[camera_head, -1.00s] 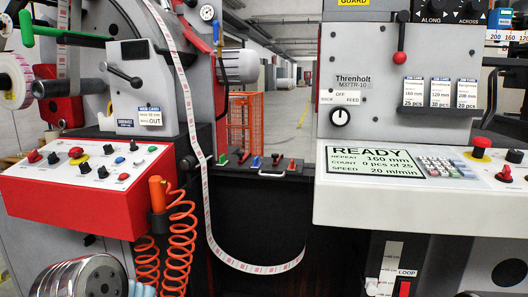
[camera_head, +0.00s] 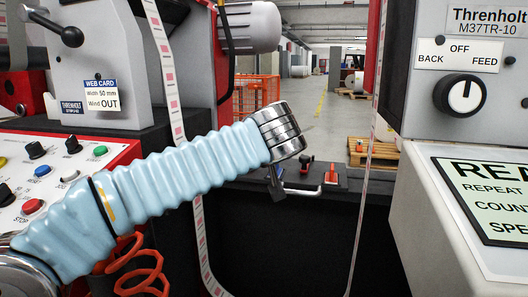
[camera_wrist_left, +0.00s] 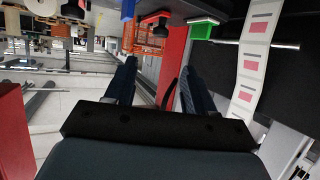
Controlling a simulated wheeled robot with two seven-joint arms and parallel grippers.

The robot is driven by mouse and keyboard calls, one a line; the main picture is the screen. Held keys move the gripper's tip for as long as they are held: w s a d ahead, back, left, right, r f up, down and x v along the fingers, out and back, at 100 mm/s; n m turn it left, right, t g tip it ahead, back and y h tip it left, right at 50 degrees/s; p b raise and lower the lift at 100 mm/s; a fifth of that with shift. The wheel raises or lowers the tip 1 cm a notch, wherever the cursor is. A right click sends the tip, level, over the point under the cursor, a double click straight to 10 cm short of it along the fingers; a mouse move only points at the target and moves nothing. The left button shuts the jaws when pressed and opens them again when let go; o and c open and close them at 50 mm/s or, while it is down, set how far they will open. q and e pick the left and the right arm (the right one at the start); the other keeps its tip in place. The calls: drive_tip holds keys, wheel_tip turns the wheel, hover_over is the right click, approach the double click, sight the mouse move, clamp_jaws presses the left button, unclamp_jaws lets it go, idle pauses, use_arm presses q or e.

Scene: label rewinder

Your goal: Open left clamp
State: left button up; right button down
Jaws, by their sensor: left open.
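My left arm reaches across the head view from the lower left, its wrist (camera_head: 280,130) above the dark ledge (camera_head: 350,182) between the two machine halves. My left gripper (camera_wrist_left: 155,66) is open in the left wrist view, with nothing held between its dark fingers. A green block (camera_wrist_left: 202,28) with a pale edge lies beyond the right finger, and a blue piece (camera_wrist_left: 128,9) beyond the left one. A red lever (camera_head: 331,173) and a white bent handle (camera_head: 302,191) show on the ledge. My arm hides the ledge's left part, and I cannot tell which piece is the left clamp. My right gripper is out of view.
The label web (camera_head: 166,75) hangs behind my arm and rises again at the right (camera_head: 369,150). The red button panel (camera_head: 110,152) lies at left, the display console (camera_head: 440,215) at right. An orange coiled hose (camera_head: 140,275) hangs below my arm.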

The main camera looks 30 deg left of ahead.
use_arm(q)
drive_tip(key=x, duration=1.3)
drive_tip(key=shift+d+f+p, duration=0.1)
drive_tip(key=shift+f+p, duration=0.05)
drive_tip(key=shift+p, duration=0.25)
drive_tip(key=shift+s, duration=0.1)
clamp_jaws()
